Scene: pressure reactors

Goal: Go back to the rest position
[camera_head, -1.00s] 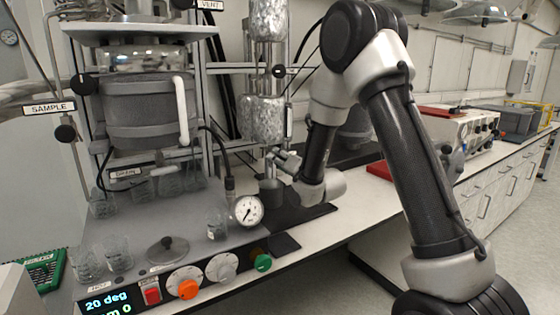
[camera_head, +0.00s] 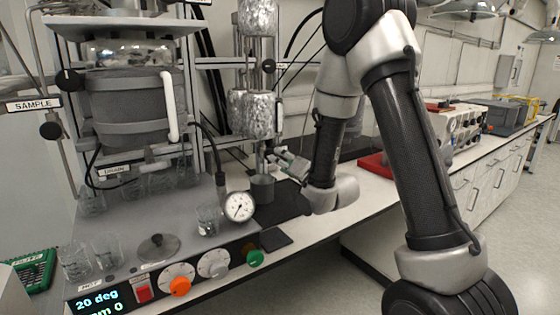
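My gripper (camera_head: 290,163) is at the end of my arm, low over the bench and pointing left toward the foil-wrapped column. It is small in the picture, and I cannot tell whether its fingers are open or shut. A grey metal cup (camera_head: 262,188) stands on the black mat (camera_head: 290,205) just below and left of the gripper. The gripper looks apart from the cup. My arm bends down from the top of the picture, with its wrist above the mat's right side.
The reactor (camera_head: 130,105) and foil-wrapped column (camera_head: 252,112) stand at left. A pressure gauge (camera_head: 239,207), small beakers (camera_head: 107,249) and a control panel with knobs (camera_head: 177,279) are in front. A red tray (camera_head: 376,165) lies behind my arm. The floor at right is clear.

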